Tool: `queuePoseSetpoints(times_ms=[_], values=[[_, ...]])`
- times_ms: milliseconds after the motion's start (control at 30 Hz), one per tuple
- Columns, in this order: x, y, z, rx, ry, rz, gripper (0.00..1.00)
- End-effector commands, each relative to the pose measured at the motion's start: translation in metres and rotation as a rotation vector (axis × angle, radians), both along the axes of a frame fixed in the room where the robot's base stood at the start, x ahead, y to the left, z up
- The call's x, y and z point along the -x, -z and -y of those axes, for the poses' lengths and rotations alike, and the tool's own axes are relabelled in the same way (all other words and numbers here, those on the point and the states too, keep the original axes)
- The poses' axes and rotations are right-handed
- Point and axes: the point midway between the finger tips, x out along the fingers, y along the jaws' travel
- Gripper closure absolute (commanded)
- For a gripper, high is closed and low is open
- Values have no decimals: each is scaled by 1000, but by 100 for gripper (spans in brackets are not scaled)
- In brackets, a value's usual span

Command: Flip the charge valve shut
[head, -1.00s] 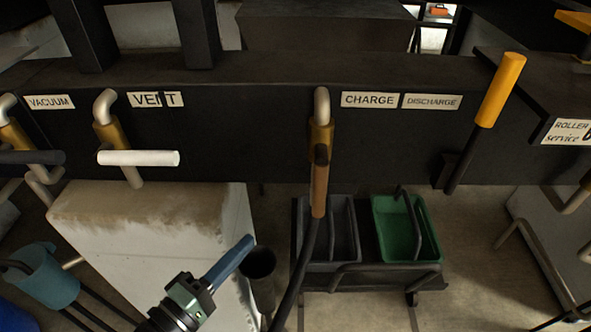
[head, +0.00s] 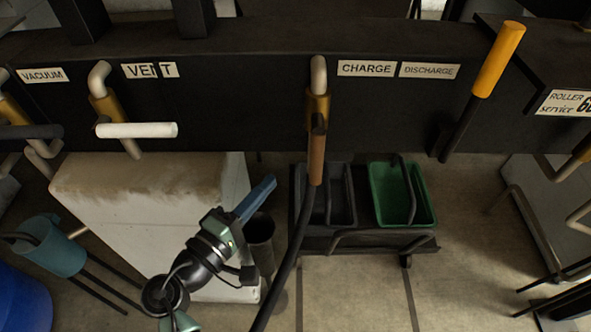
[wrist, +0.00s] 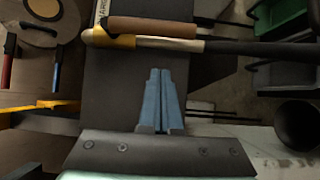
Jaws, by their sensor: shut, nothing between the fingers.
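The charge valve has a brass body (head: 318,106) on a bent pale pipe, beside the CHARGE label (head: 366,69). Its brown handle (head: 316,158) points straight down, in line with the pipe and the black hose below. In the wrist view the handle (wrist: 152,27) lies along the pipe, with the brass body (wrist: 108,40) at the left. My gripper (head: 270,182) has blue fingers, pressed together and empty. It is to the left of the handle and a little lower in the head view, apart from it. The wrist view shows the fingertips (wrist: 161,71) short of the pipe.
The vent valve's white handle (head: 138,130) and the vacuum valve's black handle (head: 30,132) lie crosswise at the left. A yellow-gripped lever (head: 497,60) stands at the right. A cart with a green bin (head: 380,200) and a pale block (head: 130,215) are below the dark beam.

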Motion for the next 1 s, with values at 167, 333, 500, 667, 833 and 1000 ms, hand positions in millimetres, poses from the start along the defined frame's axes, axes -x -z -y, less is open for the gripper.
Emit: queuePoseSetpoints(times_ms=[167, 333, 500, 667, 833, 1000], values=[[-27, -2, 24, -1, 4, -2, 100], [-30, -2, 46, -1, 2, -1, 100], [-32, -1, 56, -1, 1, -1, 100], [-33, 0, 56, -1, 0, -1, 100], [-32, 0, 56, -1, 0, -1, 100], [-36, 2, 57, 14, 0, 0, 100]])
